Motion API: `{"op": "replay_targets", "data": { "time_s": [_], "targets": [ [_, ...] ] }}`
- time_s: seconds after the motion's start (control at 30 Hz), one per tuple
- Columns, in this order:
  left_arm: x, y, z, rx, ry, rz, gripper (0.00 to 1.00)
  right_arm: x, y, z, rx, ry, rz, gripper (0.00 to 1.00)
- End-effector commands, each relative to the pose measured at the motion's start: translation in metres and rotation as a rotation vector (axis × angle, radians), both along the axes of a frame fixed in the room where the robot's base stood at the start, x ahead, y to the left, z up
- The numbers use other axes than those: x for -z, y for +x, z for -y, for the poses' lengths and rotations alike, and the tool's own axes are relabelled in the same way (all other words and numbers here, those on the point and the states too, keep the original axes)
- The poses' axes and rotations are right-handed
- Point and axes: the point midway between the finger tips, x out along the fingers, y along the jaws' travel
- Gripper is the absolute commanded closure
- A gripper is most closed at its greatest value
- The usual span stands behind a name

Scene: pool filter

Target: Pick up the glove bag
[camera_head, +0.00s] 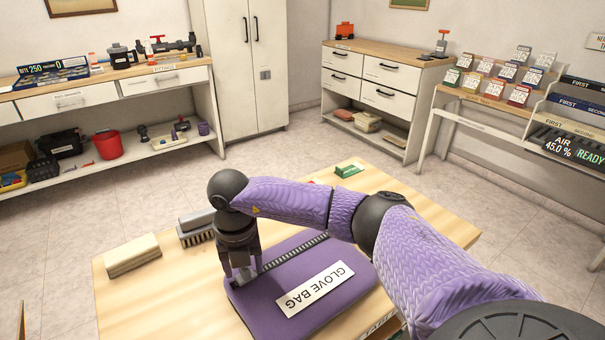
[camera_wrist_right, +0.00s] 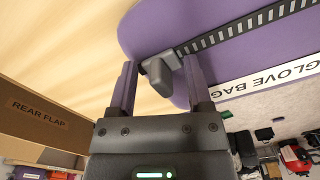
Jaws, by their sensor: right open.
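The purple glove bag (camera_head: 335,308) lies flat on the wooden table, with a white "GLOVE BAG" label (camera_head: 315,289) and a dark toothed zipper strip (camera_head: 293,252) along its far side. My right gripper (camera_head: 242,276) points down at the bag's left end, by the end of the strip. In the right wrist view, the bag (camera_wrist_right: 160,25) fills the upper right. There my right gripper (camera_wrist_right: 160,72) is open, with a grey block-like pull (camera_wrist_right: 162,74) at the strip's end between its fingers. I cannot tell whether the fingers touch it. My left gripper is not in view.
The wooden table (camera_head: 170,300) also holds a beige block (camera_head: 133,255), a dark brush (camera_head: 196,232) and a green item (camera_head: 349,170). In the right wrist view, a brown "REAR FLAP" box (camera_wrist_right: 45,112) is at left. Shelves and cabinets stand along the walls.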

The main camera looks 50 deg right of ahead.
Motion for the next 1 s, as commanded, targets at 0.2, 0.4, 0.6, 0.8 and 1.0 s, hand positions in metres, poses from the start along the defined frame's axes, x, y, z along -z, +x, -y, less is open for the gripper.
{"op": "replay_targets", "data": {
  "time_s": [0.2, 0.4, 0.6, 0.8, 1.0],
  "targets": [
    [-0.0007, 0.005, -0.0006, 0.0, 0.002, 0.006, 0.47, -0.0018, 0.0003, -0.0002, 0.0, 0.001, 0.002, 0.48],
    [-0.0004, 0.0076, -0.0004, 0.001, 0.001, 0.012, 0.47, -0.0019, 0.0002, -0.0002, 0.0, 0.002, 0.001, 0.91],
    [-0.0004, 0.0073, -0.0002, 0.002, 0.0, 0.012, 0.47, -0.0019, 0.0002, -0.0002, 0.0, 0.002, 0.001, 1.0],
    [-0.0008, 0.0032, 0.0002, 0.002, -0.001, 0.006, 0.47, -0.0019, 0.0002, -0.0002, 0.0, 0.002, 0.001, 1.0],
    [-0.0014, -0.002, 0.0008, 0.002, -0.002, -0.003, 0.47, -0.0019, 0.0002, -0.0002, -0.001, 0.002, 0.001, 1.0]
  ]
}}
